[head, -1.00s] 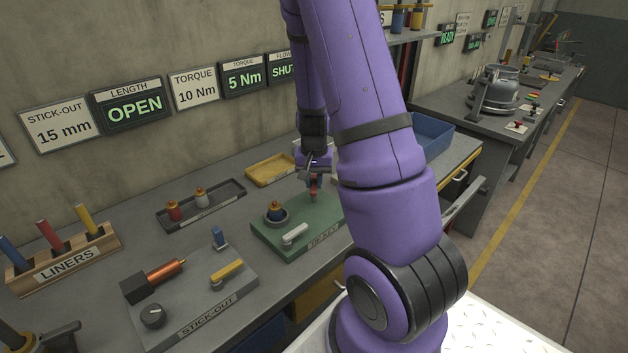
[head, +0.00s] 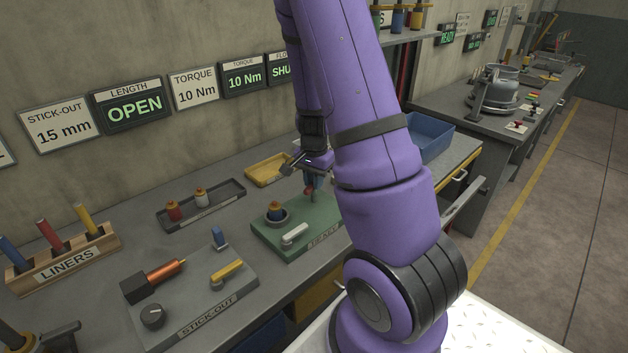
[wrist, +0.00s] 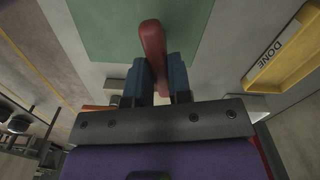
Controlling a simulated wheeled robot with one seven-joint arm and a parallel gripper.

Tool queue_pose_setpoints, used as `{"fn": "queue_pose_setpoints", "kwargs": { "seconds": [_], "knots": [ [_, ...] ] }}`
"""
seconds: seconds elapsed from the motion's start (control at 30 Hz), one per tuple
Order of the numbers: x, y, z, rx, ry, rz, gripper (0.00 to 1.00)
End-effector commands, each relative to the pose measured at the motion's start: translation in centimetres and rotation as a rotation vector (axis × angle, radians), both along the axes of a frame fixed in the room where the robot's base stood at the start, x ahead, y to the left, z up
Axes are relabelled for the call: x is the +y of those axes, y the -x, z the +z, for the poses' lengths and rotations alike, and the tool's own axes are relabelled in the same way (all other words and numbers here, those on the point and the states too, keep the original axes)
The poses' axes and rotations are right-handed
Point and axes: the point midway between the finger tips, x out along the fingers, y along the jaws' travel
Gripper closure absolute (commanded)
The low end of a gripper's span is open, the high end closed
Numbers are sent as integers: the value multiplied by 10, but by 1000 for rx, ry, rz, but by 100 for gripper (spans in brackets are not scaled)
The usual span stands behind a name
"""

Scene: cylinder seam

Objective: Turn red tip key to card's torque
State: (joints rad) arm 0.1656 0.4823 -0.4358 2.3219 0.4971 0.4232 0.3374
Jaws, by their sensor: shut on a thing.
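The red tip key (head: 309,191) stands on the green block (head: 268,244). In the wrist view its red handle (wrist: 152,45) lies between my blue fingertips. My gripper (wrist: 159,75) is shut on it; in the head view my gripper (head: 312,180) is partly hidden behind my arm. The torque card (head: 196,90) reads 10 Nm. The lit torque display (head: 243,78) beside it also reads 10 Nm.
Left of the key on the green block are a ringed socket with a brass-topped part (head: 275,212) and a pale lever (head: 294,235). A yellow tray (head: 268,170) lies behind. A dark tray (head: 201,206) and the stick-out fixture (head: 200,300) stand to the left.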

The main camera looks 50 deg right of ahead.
Motion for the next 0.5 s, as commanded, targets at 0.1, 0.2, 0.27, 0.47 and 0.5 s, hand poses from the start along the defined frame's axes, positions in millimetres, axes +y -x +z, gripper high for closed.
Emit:
{"fn": "queue_pose_setpoints", "kwargs": {
  "seconds": [0.1,0.2,0.27,0.47,0.5],
  "knots": [
    [0,0,0,-1,0,1,100],
    [0,0,0,-1,0,2,69],
    [0,0,0,-1,0,2,56],
    [0,0,0,-1,0,3,55],
    [0,0,0,-1,0,3,55]
  ]
}}
